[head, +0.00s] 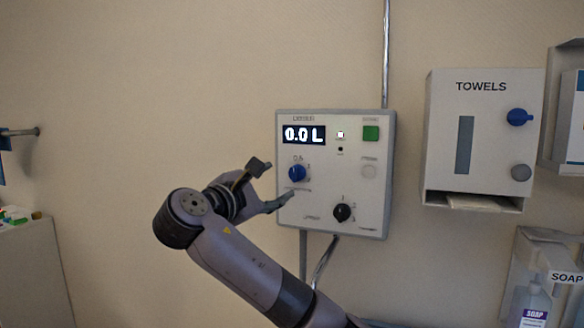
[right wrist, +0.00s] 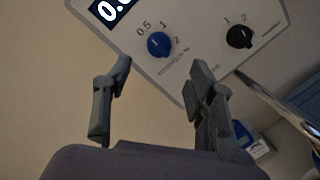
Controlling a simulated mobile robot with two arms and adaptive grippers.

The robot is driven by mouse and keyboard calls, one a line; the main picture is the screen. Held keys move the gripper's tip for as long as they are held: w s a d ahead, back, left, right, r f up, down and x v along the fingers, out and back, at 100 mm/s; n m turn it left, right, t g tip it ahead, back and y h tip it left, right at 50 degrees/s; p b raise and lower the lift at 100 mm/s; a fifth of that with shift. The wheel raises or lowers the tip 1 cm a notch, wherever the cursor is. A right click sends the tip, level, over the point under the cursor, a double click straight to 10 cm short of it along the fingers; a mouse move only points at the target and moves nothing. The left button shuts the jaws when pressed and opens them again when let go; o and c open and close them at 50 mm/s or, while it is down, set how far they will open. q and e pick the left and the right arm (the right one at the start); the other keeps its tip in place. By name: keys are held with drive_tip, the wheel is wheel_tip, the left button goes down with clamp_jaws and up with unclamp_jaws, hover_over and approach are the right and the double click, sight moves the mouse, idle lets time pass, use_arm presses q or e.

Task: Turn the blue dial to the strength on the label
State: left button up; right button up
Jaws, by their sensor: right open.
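The blue dial (head: 297,173) is on the left of a white wall panel (head: 335,210), under a display reading 0.0 L. In the right wrist view the blue dial (right wrist: 159,44) has marks 0.5, 1 and 2 around it; I cannot tell its exact setting. My right gripper (head: 272,184) is open and empty, just left of the dial. In the right wrist view its fingers (right wrist: 163,75) are spread below the dial, apart from it. No label stating a strength is readable. My left gripper is out of view.
A black dial (head: 342,212) sits lower right on the panel, with a green button (head: 371,133) above. A towel dispenser (head: 480,140) with a blue knob (head: 519,117) and a soap bottle (head: 531,305) are at the right. The wall left of the panel is mostly bare.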

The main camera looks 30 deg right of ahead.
sight(293, 176)
drive_tip(key=p+x, duration=0.2)
drive_tip(key=x, duration=0.5)
drive_tip(key=shift+w+d+r+p, duration=0.1)
drive_tip(key=shift+w+d+p, duration=0.2)
drive_tip(key=shift+p, duration=0.1)
drive_tip(key=shift+w+d, duration=0.3)
drive_tip(key=shift+d, duration=0.2)
drive_tip(key=shift+c, duration=0.3)
drive_tip(key=shift+f, duration=0.2)
drive_tip(key=c, duration=1.1)
